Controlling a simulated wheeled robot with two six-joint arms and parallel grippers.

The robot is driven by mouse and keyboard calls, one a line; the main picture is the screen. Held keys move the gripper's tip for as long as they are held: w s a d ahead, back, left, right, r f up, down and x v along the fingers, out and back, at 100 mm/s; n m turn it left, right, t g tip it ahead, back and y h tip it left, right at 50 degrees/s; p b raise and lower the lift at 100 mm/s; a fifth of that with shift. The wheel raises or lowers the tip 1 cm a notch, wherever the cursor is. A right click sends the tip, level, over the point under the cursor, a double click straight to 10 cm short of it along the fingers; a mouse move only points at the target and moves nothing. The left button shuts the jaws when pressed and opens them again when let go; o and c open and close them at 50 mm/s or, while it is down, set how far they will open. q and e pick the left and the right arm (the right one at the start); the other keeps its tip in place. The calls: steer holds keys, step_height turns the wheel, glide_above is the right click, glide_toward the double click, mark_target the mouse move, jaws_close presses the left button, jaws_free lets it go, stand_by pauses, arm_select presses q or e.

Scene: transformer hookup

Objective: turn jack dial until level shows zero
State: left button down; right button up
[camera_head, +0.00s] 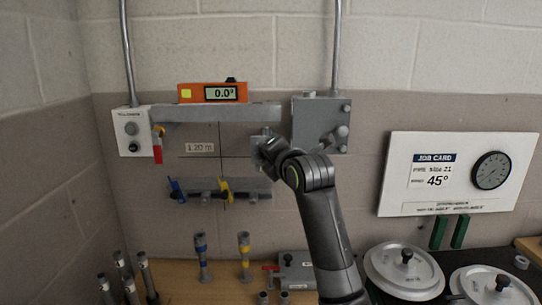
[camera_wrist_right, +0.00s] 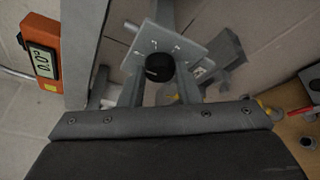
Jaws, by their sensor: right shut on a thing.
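The orange digital level (camera_head: 213,93) lies on top of the grey horizontal beam (camera_head: 240,112) and its display reads 0.0°. It also shows on its side in the right wrist view (camera_wrist_right: 42,55). The jack dial, a black knob (camera_wrist_right: 159,66) on a grey plate (camera_wrist_right: 170,40), sits between my right gripper's fingers (camera_wrist_right: 159,82), which are shut on it. In the head view my right gripper (camera_head: 268,147) reaches the jack under the beam's right part and hides the dial there. My left gripper is in neither view.
A grey bracket box (camera_head: 318,122) stands right of the jack. A rail with blue and yellow clamps (camera_head: 225,190) hangs below. The job card (camera_head: 435,175) is on the right wall. Round lidded pots (camera_head: 402,270) stand at lower right, loose posts (camera_head: 140,275) at lower left.

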steer(key=shift+r, duration=0.1)
steer(key=o, duration=1)
steer(key=shift+w, duration=0.1)
steer(key=shift+c, duration=0.2)
steer(key=b+v, duration=0.4)
steer(key=v, duration=1.3)
steer(key=shift+s+b, duration=0.2)
steer(key=shift+b, duration=0.1)
steer(key=shift+d, duration=0.1)
